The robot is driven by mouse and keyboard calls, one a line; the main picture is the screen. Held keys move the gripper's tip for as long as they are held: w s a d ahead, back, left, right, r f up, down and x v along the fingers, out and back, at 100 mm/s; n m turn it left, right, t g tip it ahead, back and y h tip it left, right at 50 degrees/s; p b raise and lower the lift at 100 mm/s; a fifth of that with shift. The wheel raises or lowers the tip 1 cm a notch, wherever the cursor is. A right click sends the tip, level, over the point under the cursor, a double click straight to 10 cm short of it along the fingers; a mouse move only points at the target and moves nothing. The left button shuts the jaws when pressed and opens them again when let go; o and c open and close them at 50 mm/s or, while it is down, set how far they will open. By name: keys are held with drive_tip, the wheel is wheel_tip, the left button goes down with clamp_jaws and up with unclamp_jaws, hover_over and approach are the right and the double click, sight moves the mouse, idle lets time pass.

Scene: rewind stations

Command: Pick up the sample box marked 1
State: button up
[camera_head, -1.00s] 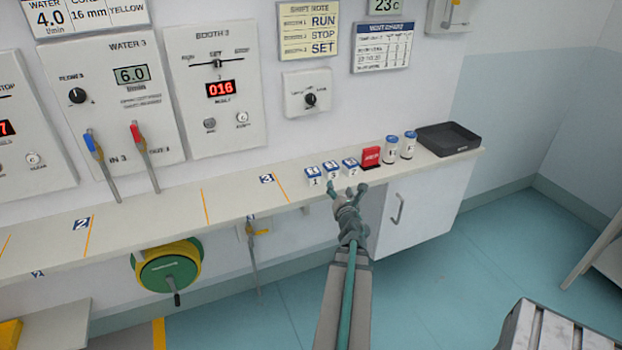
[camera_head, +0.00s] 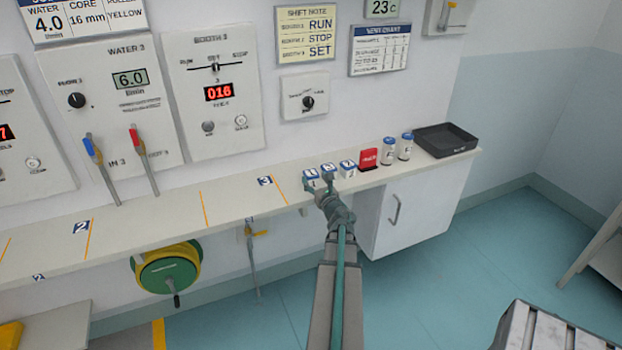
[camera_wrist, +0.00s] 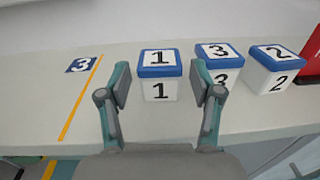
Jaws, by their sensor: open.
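The sample box marked 1 (camera_wrist: 160,64) is white with a blue-rimmed top and stands upright on the shelf. It is the leftmost of three boxes; in the head view the box marked 1 (camera_head: 311,174) is partly covered by my gripper. My gripper (camera_wrist: 160,85) is open and empty. In the wrist view its two fingers show to the left and right of box 1, with the box in the gap beyond them. Whether the fingertips reach past its front face is unclear. The right finger overlaps the edge of the box marked 3 (camera_wrist: 221,57).
The box marked 2 (camera_wrist: 274,66) stands right of box 3. Further right are a red block (camera_head: 368,158), two white jars with blue lids (camera_head: 389,150) and a black tray (camera_head: 446,139). The shelf (camera_head: 232,200) is clear left of box 1, with an orange line there.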

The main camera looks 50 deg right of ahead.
sight(311, 173)
drive_tip(key=p+x, duration=0.1)
drive_tip(key=x, duration=0.3)
drive_tip(key=shift+w+d, duration=0.15)
drive_tip(key=shift+w, duration=0.1)
drive_tip(key=c, duration=1)
drive_tip(key=shift+o, duration=0.2)
